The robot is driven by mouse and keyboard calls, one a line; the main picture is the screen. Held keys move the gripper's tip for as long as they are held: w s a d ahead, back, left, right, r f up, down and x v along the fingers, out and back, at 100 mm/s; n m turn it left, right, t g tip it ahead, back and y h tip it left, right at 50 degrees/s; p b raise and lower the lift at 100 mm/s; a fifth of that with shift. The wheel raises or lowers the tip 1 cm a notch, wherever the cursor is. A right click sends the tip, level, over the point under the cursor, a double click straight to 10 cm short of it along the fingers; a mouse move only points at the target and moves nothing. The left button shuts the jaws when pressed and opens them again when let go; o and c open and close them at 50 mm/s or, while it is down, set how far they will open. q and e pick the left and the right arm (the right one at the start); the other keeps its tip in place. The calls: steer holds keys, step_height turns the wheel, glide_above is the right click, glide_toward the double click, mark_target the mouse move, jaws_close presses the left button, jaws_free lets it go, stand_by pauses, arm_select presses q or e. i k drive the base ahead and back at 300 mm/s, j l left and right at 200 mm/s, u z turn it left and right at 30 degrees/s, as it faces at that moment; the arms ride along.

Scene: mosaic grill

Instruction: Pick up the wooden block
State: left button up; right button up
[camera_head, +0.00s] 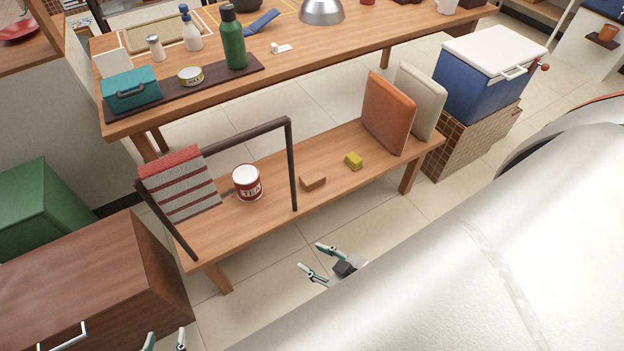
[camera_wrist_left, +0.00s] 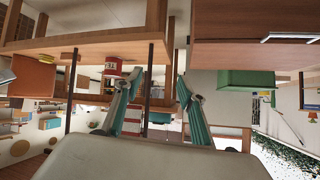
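The wooden block (camera_head: 313,182) is a small brown piece lying on the low wooden bench (camera_head: 265,208), between a red-and-white TEA tin (camera_head: 247,188) and a yellow block-like item (camera_head: 354,161). My left gripper (camera_head: 165,341) is at the bottom edge of the head view, beside the dark wooden cabinet and far from the block. Its fingers are apart and empty, as the left wrist view (camera_wrist_left: 160,76) also shows. My right gripper (camera_head: 318,260) is in front of the bench, below the block in the picture. Its fingers are apart with nothing between them.
A dark frame (camera_head: 292,165) with a striped cloth (camera_head: 180,185) stands on the bench's left part. Orange (camera_head: 388,112) and cream cushions stand at its right end. A wooden cabinet (camera_head: 90,285) is at lower left. A blue cooler (camera_head: 480,80) stands right.

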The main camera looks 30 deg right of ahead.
mark_target(311, 179)
steer(key=l+z, duration=0.3)
steer(key=i+l+z, duration=0.25)
steer(key=l, duration=0.2)
steer(key=l+z, duration=0.3)
steer(key=i+l+z, duration=0.15)
steer(key=l+z, duration=0.15)
steer(key=l, duration=0.15)
